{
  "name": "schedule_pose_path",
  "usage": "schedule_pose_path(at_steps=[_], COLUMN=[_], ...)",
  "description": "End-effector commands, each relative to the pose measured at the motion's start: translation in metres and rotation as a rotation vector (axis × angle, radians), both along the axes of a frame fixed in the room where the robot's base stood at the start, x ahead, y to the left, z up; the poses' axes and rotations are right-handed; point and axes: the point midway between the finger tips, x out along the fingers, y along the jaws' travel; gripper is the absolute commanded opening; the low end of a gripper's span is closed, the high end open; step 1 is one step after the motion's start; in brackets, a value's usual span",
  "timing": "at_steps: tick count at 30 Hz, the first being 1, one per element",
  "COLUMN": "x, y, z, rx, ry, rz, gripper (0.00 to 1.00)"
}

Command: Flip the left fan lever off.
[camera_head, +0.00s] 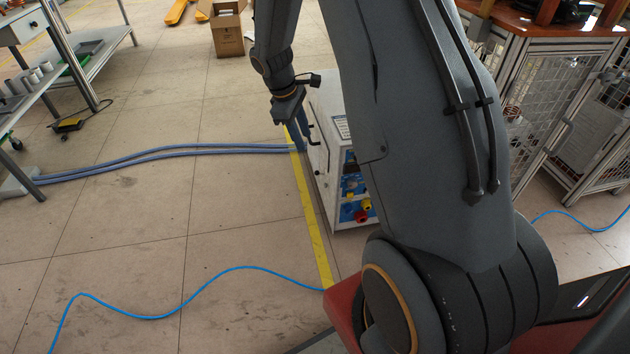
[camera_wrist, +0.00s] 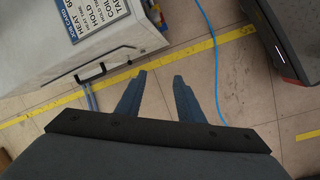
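The heater is a white cabinet (camera_head: 335,155) beside my gripper in the head view, with a blue panel at its lower front. Its white body (camera_wrist: 95,35) fills the upper left of the wrist view. A thin black handle-like part (camera_head: 314,133) stands out from its left side; a black bar (camera_wrist: 88,73) also shows at its edge in the wrist view. I cannot tell for sure which part is the left fan lever. My gripper (camera_wrist: 159,75) is open and empty, its fingertips over floor, right of the black bar. In the head view my gripper (camera_head: 299,125) points downward.
Blue hoses (camera_head: 170,151) run left from the cabinet across the floor. A yellow floor line (camera_head: 312,222) passes the cabinet. A thin blue cable (camera_head: 190,298) lies in front. A caged workstation (camera_head: 560,110) stands right, metal shelving (camera_head: 85,55) left. The floor on the left is mostly clear.

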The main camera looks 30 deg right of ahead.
Motion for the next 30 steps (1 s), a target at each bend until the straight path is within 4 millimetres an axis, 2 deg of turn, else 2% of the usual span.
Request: schedule_pose_path(at_steps=[1,3,9,12,16,26,30], x=[0.019,0.039,0.089,0.106,0.119,0.125,0.125], y=[-0.010,-0.023,-0.059,-0.073,-0.084,-0.095,-0.103], z=[-0.037,-0.070,-0.158,-0.191,-0.218,-0.240,-0.258], rx=[-0.015,-0.038,-0.102,-0.127,-0.148,-0.159,-0.158], ry=[0.012,0.029,0.076,0.096,0.114,0.123,0.124], rz=[0.038,0.096,0.251,0.310,0.360,0.386,0.384], gripper=[0.34,0.34,0.34,0.34,0.34,0.34,0.34])
